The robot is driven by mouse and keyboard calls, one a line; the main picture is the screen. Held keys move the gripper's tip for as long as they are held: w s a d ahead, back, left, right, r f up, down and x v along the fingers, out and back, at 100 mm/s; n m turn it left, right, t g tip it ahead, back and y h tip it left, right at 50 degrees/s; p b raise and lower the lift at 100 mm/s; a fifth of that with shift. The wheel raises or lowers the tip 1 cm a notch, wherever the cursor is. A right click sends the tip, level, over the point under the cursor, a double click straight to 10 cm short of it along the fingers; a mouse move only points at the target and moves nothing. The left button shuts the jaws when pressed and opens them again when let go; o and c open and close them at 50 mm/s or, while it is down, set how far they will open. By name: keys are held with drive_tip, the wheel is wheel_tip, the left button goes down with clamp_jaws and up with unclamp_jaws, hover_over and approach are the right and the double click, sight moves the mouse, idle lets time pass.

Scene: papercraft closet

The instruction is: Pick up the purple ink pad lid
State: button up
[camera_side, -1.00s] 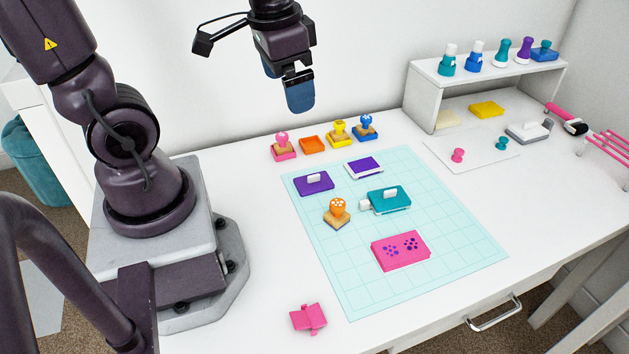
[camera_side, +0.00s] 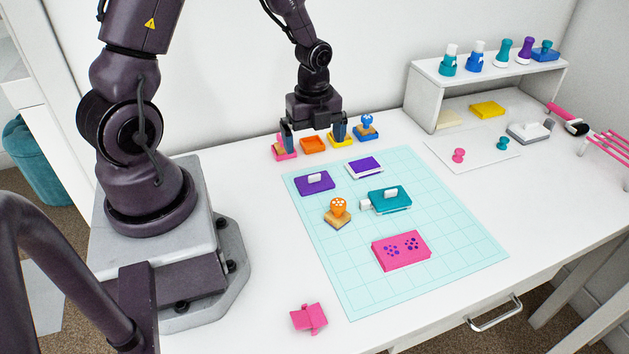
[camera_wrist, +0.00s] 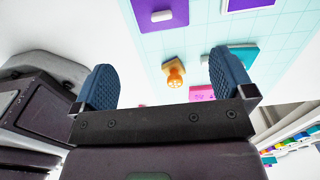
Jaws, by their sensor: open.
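The purple ink pad lid (camera_side: 314,183) lies flat on the left far part of the light-blue grid mat (camera_side: 345,285), its white handle facing up. It also shows at the top of the wrist view (camera_wrist: 172,22). The purple ink pad (camera_side: 364,166) with a white edge sits just right of it on the mat. My gripper (camera_side: 314,137) is open and empty, beyond the mat above the row of small stamps. Its two blue fingers are spread wide, also in the wrist view (camera_wrist: 165,85). The lid is apart from the fingers.
A teal ink pad with its lid (camera_side: 389,199), an orange stamp (camera_side: 338,211) and a pink box (camera_side: 400,250) share the mat. Pink (camera_side: 284,153), yellow (camera_side: 342,138) and blue (camera_side: 366,128) stamps and an orange tray (camera_side: 313,145) stand behind. A white shelf (camera_side: 425,95) stands back right.

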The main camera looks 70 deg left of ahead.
hover_over(314, 175)
drive_tip(key=f, duration=0.5)
drive_tip(key=shift+s+d+f, duration=0.15)
drive_tip(key=shift+d, duration=0.15)
drive_tip(key=shift+w+a+f, duration=0.1)
drive_tip(key=shift+a+f, duration=0.05)
drive_tip(key=shift+f, duration=1.25)
drive_tip(key=shift+w+a+f, duration=0.1)
drive_tip(key=shift+a+f, duration=0.05)
drive_tip(key=shift+f, duration=1.2)
drive_tip(key=c, duration=0.7)
drive_tip(key=shift+r, duration=0.1)
